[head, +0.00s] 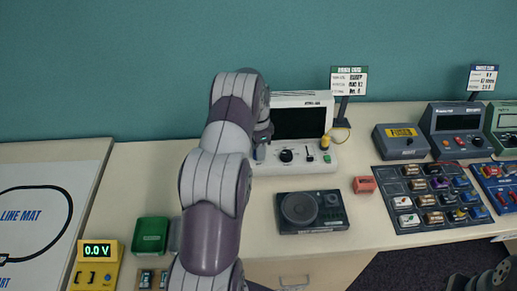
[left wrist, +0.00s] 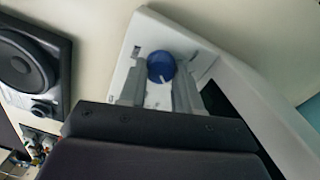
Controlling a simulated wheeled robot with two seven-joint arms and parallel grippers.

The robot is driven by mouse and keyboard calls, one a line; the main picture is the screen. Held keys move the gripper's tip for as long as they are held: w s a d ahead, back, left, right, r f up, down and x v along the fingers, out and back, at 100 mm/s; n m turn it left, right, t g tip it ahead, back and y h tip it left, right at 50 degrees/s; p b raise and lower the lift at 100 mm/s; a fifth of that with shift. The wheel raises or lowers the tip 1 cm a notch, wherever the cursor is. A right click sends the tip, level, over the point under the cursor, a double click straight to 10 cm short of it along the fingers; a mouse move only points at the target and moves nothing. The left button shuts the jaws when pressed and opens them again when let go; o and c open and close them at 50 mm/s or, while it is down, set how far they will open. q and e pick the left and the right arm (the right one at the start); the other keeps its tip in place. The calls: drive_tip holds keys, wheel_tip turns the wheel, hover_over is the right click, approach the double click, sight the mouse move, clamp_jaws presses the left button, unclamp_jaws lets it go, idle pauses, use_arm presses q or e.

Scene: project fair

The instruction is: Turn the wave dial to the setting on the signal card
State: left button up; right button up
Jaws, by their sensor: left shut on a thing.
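A white instrument with a dark screen (head: 300,122) stands against the back wall. My left gripper (head: 259,150) is at the left end of its front panel, largely hidden behind my own arm. In the left wrist view a round blue dial (left wrist: 161,66) with a pale pointer line sits between the two fingers of my left gripper (left wrist: 160,84), which is shut on it. The signal card (head: 349,80), with a green header, stands on a post behind the instrument; its print is too small to read surely. My right gripper's fingers do not show.
The instrument also has a black knob (head: 286,156), a small lever, a green button and a yellow plug with a cable. A black speaker box (head: 312,212) lies in front. A red block (head: 364,184) and a parts tray (head: 430,228) are to the right.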

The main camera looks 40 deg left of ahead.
use_arm(q)
drive_tip(key=shift+r, duration=0.1)
drive_tip(key=o, duration=1)
drive_tip(key=shift+o, duration=0.2)
drive_tip(key=shift+a+r, duration=0.1)
drive_tip(key=shift+r, duration=0.2)
wheel_tip(320, 180, up, 4)
drive_tip(key=shift+w+r, duration=0.1)
drive_tip(key=shift+r, duration=0.15)
wheel_tip(320, 180, up, 8)
drive_tip(key=p, duration=0.6)
drive_tip(key=shift+a+f+p, duration=0.2)
drive_tip(key=shift+p, duration=0.1)
